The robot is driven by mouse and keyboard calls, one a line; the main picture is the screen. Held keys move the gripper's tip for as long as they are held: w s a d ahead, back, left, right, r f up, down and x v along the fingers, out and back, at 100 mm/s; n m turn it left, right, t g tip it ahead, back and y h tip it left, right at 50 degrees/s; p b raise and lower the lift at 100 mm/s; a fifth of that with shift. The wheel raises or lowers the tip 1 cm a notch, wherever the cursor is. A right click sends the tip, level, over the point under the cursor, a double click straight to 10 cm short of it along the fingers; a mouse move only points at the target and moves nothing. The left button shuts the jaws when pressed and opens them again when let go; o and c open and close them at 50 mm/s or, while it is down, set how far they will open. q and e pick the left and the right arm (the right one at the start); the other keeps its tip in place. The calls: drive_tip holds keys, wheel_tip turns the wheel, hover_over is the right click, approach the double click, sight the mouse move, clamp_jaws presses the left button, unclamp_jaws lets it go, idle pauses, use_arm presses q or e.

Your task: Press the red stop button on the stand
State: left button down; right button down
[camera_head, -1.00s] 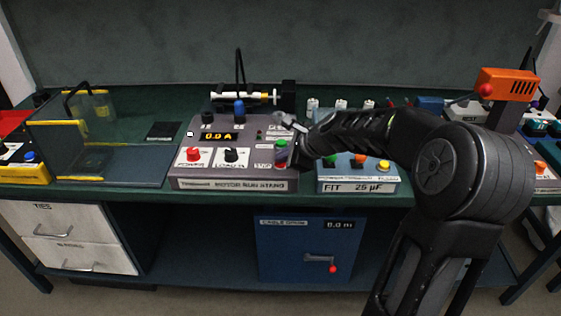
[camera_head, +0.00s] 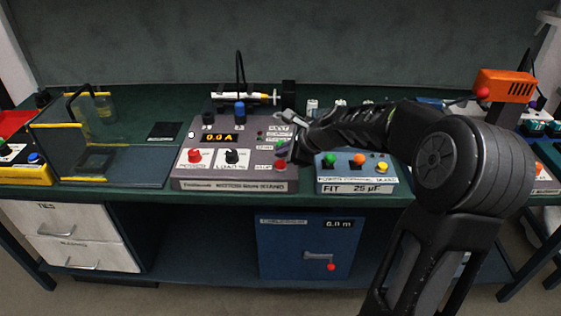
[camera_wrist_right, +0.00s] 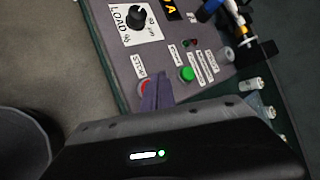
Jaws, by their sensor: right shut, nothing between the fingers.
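The motor run stand (camera_head: 235,184) is a grey sloped box on the green bench. It has a "0.0 A" display, a red knob, a black load knob and buttons at its right side. The green start button (camera_wrist_right: 186,74) is beside the fingers. My left gripper is out of view.
A box labelled "FIT 25 µF" (camera_head: 350,188) with coloured buttons stands just right of the stand. A clear-walled tray with yellow edges (camera_head: 110,170) is to the left. A syringe-like device (camera_head: 245,97) lies behind the stand.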

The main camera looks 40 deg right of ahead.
sight(283, 164)
drive_tip(key=shift+r+p, duration=2.1)
drive_tip(key=shift+r, duration=0.25)
